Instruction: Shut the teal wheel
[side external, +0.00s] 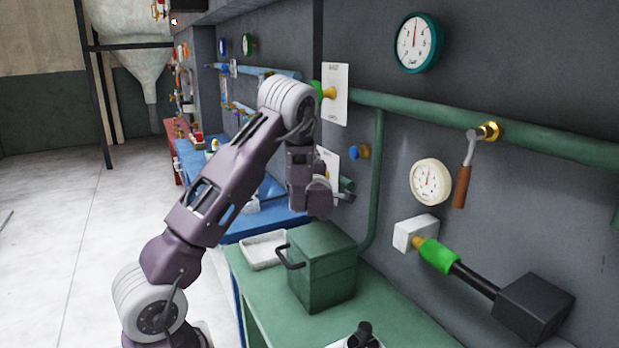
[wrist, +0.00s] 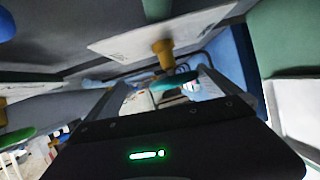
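The teal wheel (wrist: 175,81) shows nearly edge-on in the wrist view, on a yellow stem (wrist: 162,52) in front of a white wall plate (wrist: 125,42). My gripper (wrist: 157,88) is open, with one finger on each side of the wheel in that picture. I cannot tell whether either finger touches it. In the side view my gripper (side external: 345,196) is at the wall beside the lower white plate (side external: 328,160). A small teal edge (side external: 347,184) shows by the fingers there; my wrist hides most of the wheel and its stem.
A green box (side external: 322,268) with a dark handle stands on the green bench below my gripper, beside a white tray (side external: 263,250). Another green wheel (side external: 317,91) sticks out above. A blue knob (side external: 359,152) and a vertical green pipe (side external: 376,190) are close to the right.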

